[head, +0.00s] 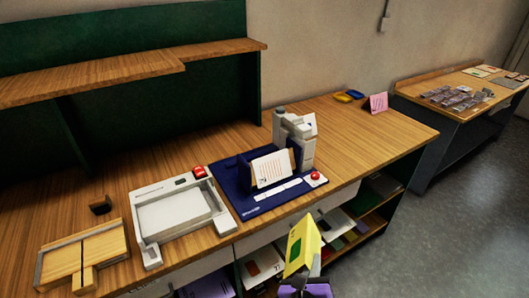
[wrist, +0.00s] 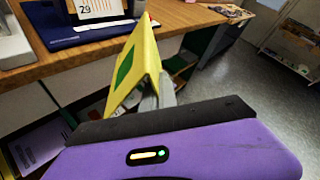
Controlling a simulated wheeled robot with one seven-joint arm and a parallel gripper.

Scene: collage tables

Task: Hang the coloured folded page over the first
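A yellow folded page (head: 302,240) with a green patch is pinched by my gripper (head: 313,266) in front of the table's front edge. It shows as a tent shape in the wrist view (wrist: 143,62), with a grey finger (wrist: 165,94) under its fold. The other finger is hidden by the page. A white folded page (head: 270,168) with reddish print hangs on the navy stand with a blue base (head: 240,203). In the wrist view the white page (wrist: 98,8) shows "29". The yellow page is apart from the stand, in front of it.
A grey-white tray device (head: 178,213) stands left of the stand, with a wooden board (head: 83,256) farther left. A pink folded card (head: 378,103) stands at the back right. Open shelves with papers lie under the table edge (head: 400,158). Clear tabletop lies right of the stand.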

